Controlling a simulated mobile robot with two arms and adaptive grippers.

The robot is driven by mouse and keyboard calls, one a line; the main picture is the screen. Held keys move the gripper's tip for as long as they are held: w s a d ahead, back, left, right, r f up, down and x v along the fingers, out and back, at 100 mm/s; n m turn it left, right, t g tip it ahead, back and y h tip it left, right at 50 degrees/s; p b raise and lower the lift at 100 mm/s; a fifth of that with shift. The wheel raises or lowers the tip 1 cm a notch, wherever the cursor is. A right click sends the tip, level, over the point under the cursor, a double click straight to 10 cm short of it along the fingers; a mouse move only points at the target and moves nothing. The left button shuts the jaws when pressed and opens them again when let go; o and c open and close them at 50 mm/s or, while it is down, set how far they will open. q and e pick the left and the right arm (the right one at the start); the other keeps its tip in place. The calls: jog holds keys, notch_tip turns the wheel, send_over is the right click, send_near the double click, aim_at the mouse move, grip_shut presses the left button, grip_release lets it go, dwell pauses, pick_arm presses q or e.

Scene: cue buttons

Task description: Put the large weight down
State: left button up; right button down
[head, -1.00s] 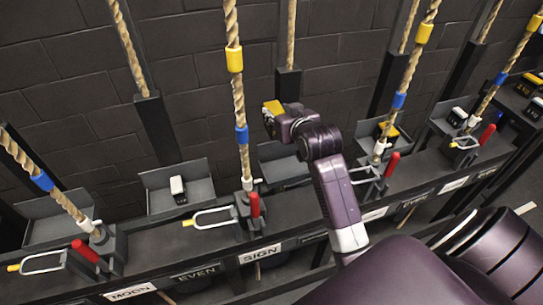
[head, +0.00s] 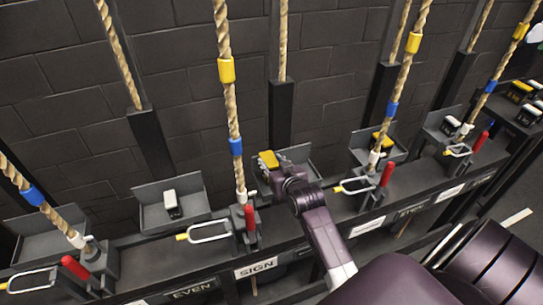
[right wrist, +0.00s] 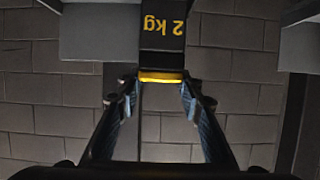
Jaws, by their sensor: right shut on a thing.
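The large weight (head: 267,160), black with a yellow top, is held in my right gripper (head: 277,168). In the right wrist view the weight (right wrist: 163,30) reads "2 kg", and the right gripper's fingers (right wrist: 160,88) close on its yellow end. In the head view the weight is at a grey tray (head: 298,153) on the rack, behind the SIGN label. My gripper and wrist hide much of the weight and the tray, so I cannot tell whether it touches the tray floor. My left gripper is out of view.
A white-topped weight (head: 171,204) sits in the tray to the left. A yellow-topped weight (head: 382,142) sits in the tray to the right. Ropes and red-handled clamps (head: 250,222) stand close on both sides. Several more weights (head: 525,95) stand at the far right.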

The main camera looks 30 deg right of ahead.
jog(key=shift+w+f, duration=0.2)
jog(key=shift+f, duration=1.4)
jog(key=c, duration=1.7)
grip_release()
jog(key=shift+s+f, duration=0.25)
jog(key=shift+f, duration=0.35)
jog(key=shift+c, duration=0.2)
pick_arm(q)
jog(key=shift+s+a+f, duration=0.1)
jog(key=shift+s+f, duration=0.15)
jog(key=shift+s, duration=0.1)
pick_arm(e)
jog(key=o, duration=0.4)
jog(key=shift+s+a+r, duration=0.1)
jog(key=shift+r, duration=0.05)
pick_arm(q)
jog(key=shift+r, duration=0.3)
pick_arm(e)
jog(key=v, duration=1.2)
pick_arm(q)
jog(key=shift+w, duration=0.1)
